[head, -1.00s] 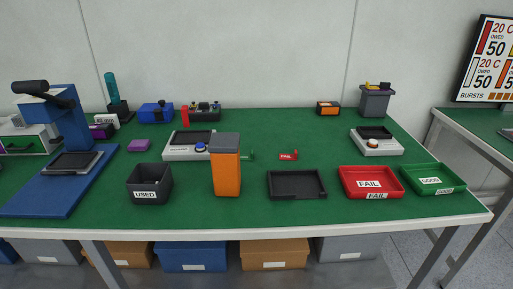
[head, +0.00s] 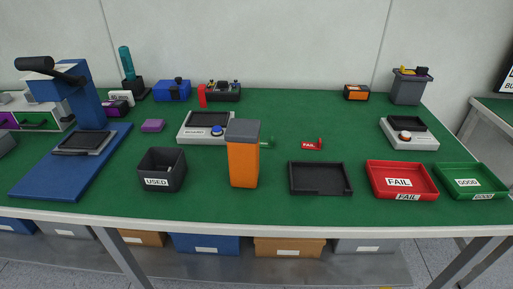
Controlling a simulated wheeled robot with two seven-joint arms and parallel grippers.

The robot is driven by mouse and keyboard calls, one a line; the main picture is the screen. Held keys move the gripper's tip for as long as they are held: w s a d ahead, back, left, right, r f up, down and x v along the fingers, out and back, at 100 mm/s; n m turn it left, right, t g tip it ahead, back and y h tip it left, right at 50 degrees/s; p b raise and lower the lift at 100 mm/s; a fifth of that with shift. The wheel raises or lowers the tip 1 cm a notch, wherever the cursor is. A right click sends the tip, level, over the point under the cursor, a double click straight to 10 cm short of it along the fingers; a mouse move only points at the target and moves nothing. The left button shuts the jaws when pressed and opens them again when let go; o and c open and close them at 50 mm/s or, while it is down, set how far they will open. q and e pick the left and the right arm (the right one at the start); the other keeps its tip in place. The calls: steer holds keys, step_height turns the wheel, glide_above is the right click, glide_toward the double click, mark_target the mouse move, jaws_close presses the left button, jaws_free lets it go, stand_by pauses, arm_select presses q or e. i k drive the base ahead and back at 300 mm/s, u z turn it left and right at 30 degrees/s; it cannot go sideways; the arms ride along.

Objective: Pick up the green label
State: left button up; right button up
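A small green piece, which looks like the green label (head: 267,143), lies on the green table top just behind and right of an orange block with a grey top (head: 243,160). The block hides its left part, and any writing on it cannot be read. A red label marked FAIL (head: 310,146) lies to its right, apart from it. Neither of my grippers shows in the head view.
A black tray (head: 320,190), a red FAIL tray (head: 373,184) and a green GOOD tray (head: 451,182) line the front right. A black USED bin (head: 155,184) stands left of the orange block. Devices with buttons (head: 193,135) stand behind. The table's middle right is clear.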

mark_target(263, 143)
steer(key=u, duration=2.6)
steer(key=k, duration=0.6)
steer(key=z, duration=1.55)
